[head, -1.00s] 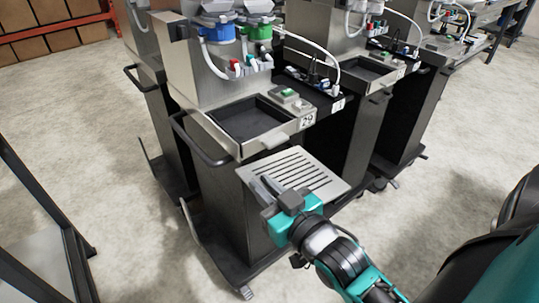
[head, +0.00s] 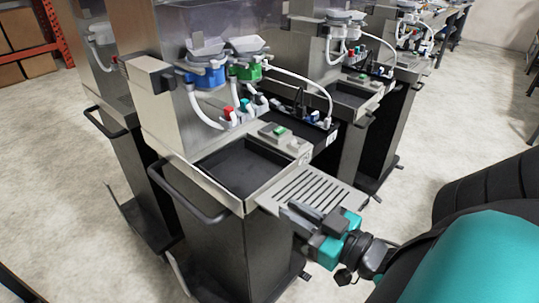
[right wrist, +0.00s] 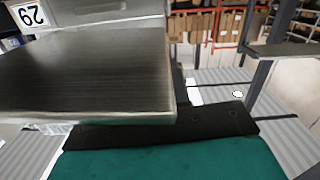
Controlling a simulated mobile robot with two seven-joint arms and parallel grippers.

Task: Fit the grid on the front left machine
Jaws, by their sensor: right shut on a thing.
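The grid (head: 312,189), a slotted grey metal plate, is held by my right gripper (head: 318,218) at its near edge. In the head view it lies roughly level just right of the front left machine (head: 240,240), near its tray recess. The dark recess (head: 243,166) in that machine is empty and uncovered. A gap between grid and machine cannot be made out. In the right wrist view, dark gripper parts (right wrist: 160,133) show below a metal surface (right wrist: 90,75) beside the number 29 label. My left gripper is not in view.
The machine's bar handle (head: 188,200) sticks out at its left front. A green switch box (head: 281,133), hoses and coloured fittings (head: 240,112) stand behind the recess. More machines (head: 365,95) continue the row to the right. The floor (head: 470,130) at right is open.

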